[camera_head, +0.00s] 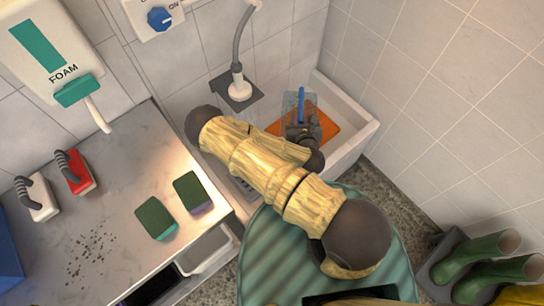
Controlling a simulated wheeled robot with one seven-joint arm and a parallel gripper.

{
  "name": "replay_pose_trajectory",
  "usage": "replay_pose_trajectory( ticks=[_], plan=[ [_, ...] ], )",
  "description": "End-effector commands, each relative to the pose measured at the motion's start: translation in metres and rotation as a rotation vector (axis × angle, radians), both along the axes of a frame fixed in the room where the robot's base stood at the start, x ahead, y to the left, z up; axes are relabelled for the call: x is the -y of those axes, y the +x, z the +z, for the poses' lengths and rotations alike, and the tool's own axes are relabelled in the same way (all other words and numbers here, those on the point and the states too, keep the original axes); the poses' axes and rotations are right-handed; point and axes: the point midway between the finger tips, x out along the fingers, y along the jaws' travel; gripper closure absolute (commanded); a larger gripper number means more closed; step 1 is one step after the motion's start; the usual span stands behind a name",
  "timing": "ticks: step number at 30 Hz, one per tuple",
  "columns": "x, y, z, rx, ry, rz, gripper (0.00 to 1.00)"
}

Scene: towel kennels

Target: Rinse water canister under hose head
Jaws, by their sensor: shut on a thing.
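My gripper (303,126) is over the white sink basin (352,122) and is shut on a clear bluish container with a blue strip, which I take to be the water canister (289,103). My gripper hides part of it, and I cannot tell whether it touches anything below. The white hose head (239,87) sits at the end of a grey hose on a dark wall bracket, to the left of the canister and apart from it. I see no water running.
An orange flat thing (330,127) is beneath my gripper at the basin. A blue knob (160,18) and a foam dispenser (62,55) are on the wall. The left counter (110,215) holds sponges, brushes and brown specks. Green boots (475,255) stand at lower right.

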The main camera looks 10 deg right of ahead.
Motion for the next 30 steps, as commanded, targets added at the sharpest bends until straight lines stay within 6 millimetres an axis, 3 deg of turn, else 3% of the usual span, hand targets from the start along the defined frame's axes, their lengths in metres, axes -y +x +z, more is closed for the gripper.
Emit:
replay_pose_trajectory(
  ticks=[16, 30],
  plan=[
    [0.004, 0.001, -0.002, 0.003, 0.003, -0.013, 1.0],
    [-0.027, 0.014, -0.049, 0.028, 0.094, -0.106, 1.0]
  ],
)
